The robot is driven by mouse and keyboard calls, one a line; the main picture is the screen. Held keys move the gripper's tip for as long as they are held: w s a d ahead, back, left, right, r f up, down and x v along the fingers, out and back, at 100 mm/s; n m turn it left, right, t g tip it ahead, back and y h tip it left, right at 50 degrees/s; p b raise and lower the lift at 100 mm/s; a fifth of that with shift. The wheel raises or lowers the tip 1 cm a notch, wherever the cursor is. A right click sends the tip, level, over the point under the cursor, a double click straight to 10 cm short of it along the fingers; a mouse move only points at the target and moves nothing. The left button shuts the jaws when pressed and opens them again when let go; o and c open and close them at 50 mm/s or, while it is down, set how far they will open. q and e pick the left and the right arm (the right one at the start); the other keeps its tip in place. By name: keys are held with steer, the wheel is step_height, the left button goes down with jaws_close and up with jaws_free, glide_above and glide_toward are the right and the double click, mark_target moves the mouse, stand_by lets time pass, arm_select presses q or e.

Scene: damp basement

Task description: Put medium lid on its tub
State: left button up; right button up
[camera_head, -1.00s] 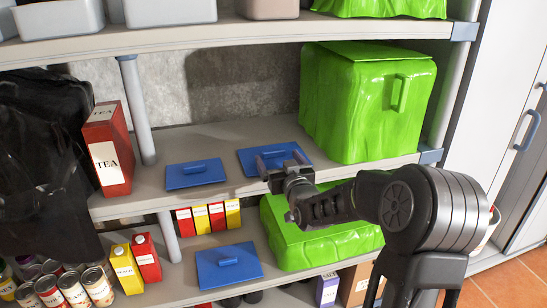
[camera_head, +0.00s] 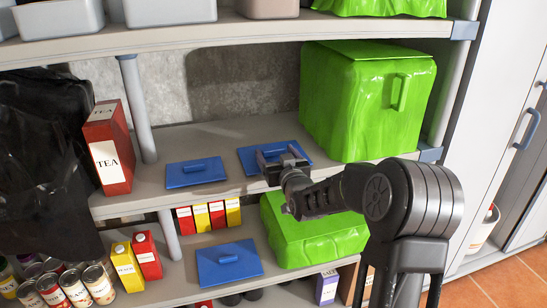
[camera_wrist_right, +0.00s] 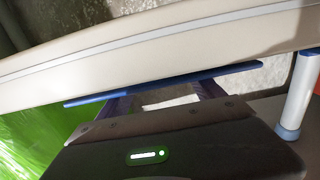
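Three blue lids with bar handles show in the head view: one at the middle shelf's left (camera_head: 196,172), one to its right (camera_head: 255,157), one on the lower shelf (camera_head: 229,263). My right gripper (camera_head: 281,157) is open at the right middle-shelf lid, hiding its handle. In the right wrist view, a blue lid (camera_wrist_right: 165,86) shows nearly edge-on beyond the spread fingers; contact is unclear. Tubs on the top shelf, a pale one (camera_head: 170,11) and a tan one (camera_head: 268,8), are cut off by the picture's top. I cannot tell which is medium. My left gripper is out of view.
A large green bin (camera_head: 355,115) stands right of the lids, and a lower green box (camera_head: 300,235) is below. A red tea box (camera_head: 108,150) stands left. The top shelf (camera_head: 220,38) overhangs the middle shelf (camera_head: 140,203). Cans and cartons fill the lower left.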

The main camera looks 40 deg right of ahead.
mark_target(276, 159)
steer(key=c, duration=1.1)
steer(key=shift+r, duration=0.1)
steer(key=shift+c, duration=0.2)
step_height(276, 159, up, 10)
stand_by(0.5)
